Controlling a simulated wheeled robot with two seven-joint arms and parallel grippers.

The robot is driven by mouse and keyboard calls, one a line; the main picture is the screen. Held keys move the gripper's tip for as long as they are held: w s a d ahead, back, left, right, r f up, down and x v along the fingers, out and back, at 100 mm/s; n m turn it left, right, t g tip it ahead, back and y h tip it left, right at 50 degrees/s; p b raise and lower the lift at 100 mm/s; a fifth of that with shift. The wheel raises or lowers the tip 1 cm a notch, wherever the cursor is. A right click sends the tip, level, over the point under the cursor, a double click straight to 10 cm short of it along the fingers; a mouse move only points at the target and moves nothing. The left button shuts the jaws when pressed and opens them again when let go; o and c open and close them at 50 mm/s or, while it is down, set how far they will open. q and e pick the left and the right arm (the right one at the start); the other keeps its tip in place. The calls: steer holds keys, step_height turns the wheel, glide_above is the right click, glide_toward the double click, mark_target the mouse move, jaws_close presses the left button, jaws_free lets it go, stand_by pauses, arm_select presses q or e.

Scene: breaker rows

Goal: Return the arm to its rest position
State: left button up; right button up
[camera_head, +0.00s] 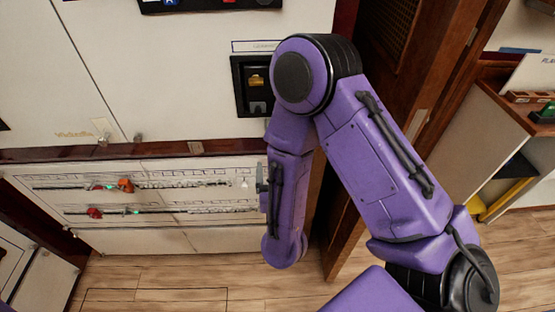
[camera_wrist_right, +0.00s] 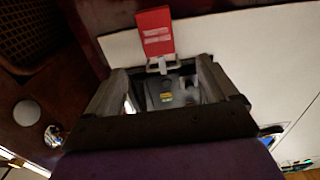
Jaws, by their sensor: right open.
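My right arm (camera_head: 375,165), purple with black joints, comes in from the lower right and bends down in front of the cabinet. My right gripper (camera_wrist_right: 163,76) shows in the right wrist view with its two grey fingers apart. Between and beyond the fingers is a grey part with a small yellow label (camera_wrist_right: 167,97); I cannot tell whether the fingers touch it. A red tag (camera_wrist_right: 155,32) on a pale hook sits just above the fingertips. In the head view the gripper is mostly hidden by the arm.
A white panel carries two breaker rows (camera_head: 150,198) with red and green parts. A black-framed recess (camera_head: 256,84) with a yellow part is left of my elbow. A dark wooden door frame (camera_head: 395,100) stands behind the arm. Wooden floor (camera_head: 180,280) lies open at lower left.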

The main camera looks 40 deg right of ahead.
steer(key=shift+s+a, duration=0.15)
steer(key=shift+s, duration=0.3)
steer(key=s+a+f+g+y, duration=0.1)
steer(key=s+f+g+y, duration=0.15)
steer(key=f, duration=0.55)
steer(key=s+a+f+g+y, duration=0.1)
steer(key=s+f+g+y, duration=0.2)
steer(key=f, duration=0.5)
steer(key=s+d+f+g, duration=0.3)
steer(key=s+f, duration=0.2)
steer(key=s, duration=0.2)
steer(key=s+d+f+g, duration=0.3)
steer(key=s+f, duration=0.2)
steer(key=s, duration=0.3)
steer(key=shift+m+g, duration=0.3)
steer(key=shift+g, duration=0.05)
